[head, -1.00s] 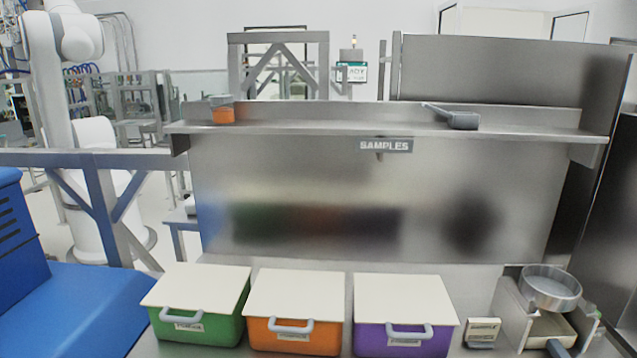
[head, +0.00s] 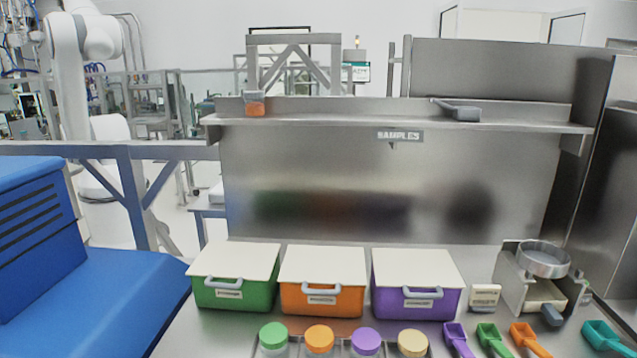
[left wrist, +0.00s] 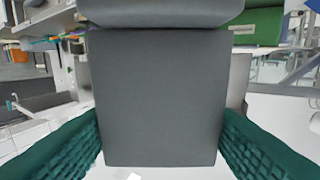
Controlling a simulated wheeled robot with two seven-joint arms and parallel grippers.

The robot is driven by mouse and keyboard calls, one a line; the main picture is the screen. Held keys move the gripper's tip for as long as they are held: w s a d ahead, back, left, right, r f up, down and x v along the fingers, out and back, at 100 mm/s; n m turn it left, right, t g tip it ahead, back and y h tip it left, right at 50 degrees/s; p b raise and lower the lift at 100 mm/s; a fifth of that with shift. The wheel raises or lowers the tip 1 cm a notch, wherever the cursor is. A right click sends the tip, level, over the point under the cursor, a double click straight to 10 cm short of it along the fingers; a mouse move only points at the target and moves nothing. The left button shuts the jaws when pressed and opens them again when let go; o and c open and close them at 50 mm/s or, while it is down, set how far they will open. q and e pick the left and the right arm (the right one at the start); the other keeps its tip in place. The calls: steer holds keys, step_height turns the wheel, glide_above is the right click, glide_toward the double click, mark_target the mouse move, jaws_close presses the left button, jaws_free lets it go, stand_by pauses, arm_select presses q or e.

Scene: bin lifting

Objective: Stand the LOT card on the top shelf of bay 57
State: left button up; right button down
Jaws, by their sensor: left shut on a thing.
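In the left wrist view my left gripper (left wrist: 160,135) has green ribbed fingers shut on a plain dark grey slab (left wrist: 160,95). No lettering shows on the side facing the camera, so I cannot tell if it is the LOT card. The slab hides most of what lies beyond it. Neither gripper shows in the head view. No sign reading 57 is visible there. The shelf (head: 330,122) in front of me carries a sign reading SAMPLES (head: 400,136).
The bench holds green (head: 235,292), orange (head: 323,298) and purple (head: 415,300) lidded bins, jars with coloured caps (head: 366,340), several scoops (head: 490,340) and a sieve stand (head: 540,285). An orange-and-grey item (head: 254,105) and a grey scoop (head: 460,111) sit on the shelf. Blue equipment (head: 80,290) stands left.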

arm_select(q)
steer(key=shift+s+a, duration=0.35)
steer(key=shift+s, duration=0.1)
steer(key=shift+w+f+m+g+h, duration=0.3)
steer(key=shift+w+m+g+h, duration=0.1)
steer(key=shift+w, duration=0.1)
steer(key=shift+s+a+m+h, duration=0.4)
steer(key=shift+a+h, duration=0.1)
steer(key=shift+a, duration=0.2)
steer(key=shift+s+d+r+m+g+h, duration=0.5)
steer(key=shift+d+r+m+g+h, duration=0.2)
steer(key=shift+d+g+h, duration=0.25)
steer(key=shift+s+d+r+n+t+y, duration=0.2)
steer(key=shift+s+n+t+y, duration=0.05)
steer(key=shift+n+t+y, duration=0.25)
steer(key=shift+y, duration=0.25)
steer(key=shift+n+t+y, duration=0.3)
steer(key=shift+n+t, duration=0.05)
steer(key=shift+n, duration=0.05)
